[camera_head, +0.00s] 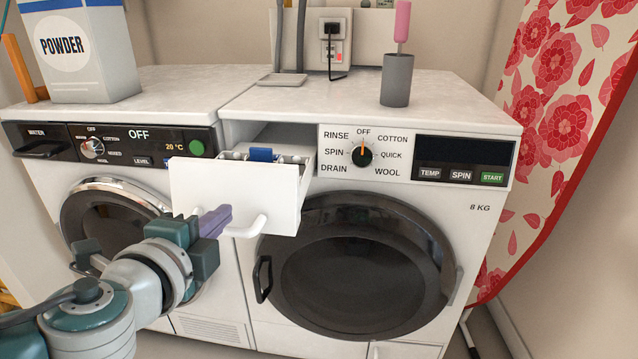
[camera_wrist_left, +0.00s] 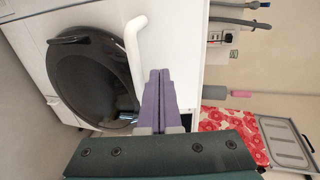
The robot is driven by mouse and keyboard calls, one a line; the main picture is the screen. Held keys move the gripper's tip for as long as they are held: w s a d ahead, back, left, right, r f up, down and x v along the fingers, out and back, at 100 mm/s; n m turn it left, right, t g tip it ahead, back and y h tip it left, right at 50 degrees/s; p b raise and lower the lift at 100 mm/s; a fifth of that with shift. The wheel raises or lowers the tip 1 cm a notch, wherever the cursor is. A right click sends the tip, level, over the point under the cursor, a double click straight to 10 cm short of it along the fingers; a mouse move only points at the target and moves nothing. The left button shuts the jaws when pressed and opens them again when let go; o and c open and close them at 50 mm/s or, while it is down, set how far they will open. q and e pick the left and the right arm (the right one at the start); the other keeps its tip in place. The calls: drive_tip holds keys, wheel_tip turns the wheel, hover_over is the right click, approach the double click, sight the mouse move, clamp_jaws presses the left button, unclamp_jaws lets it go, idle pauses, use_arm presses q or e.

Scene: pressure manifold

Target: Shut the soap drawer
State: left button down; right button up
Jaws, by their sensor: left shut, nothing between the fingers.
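The soap drawer (camera_head: 238,192) is pulled out from the top left of the right-hand washing machine (camera_head: 482,205). Its white front has a white bar handle (camera_head: 250,227), and a blue piece (camera_head: 263,155) shows inside it. My left gripper (camera_head: 214,222) is shut and empty, with its purple fingers in front of the drawer front, near the left part of the handle. In the left wrist view the shut fingers (camera_wrist_left: 158,95) point at the white front beside the handle (camera_wrist_left: 135,55). I cannot tell whether they touch it. My right gripper is not in view.
The left machine (camera_head: 225,290) stands close beside, with a powder box (camera_head: 75,50) on top. A grey cup (camera_head: 397,80) with a pink-handled tool stands on the right machine. A round dark door (camera_head: 360,265) is below the drawer. A floral curtain (camera_head: 550,110) hangs at right.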

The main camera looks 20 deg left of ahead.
use_arm(q)
drive_tip(key=shift+x, duration=1.45)
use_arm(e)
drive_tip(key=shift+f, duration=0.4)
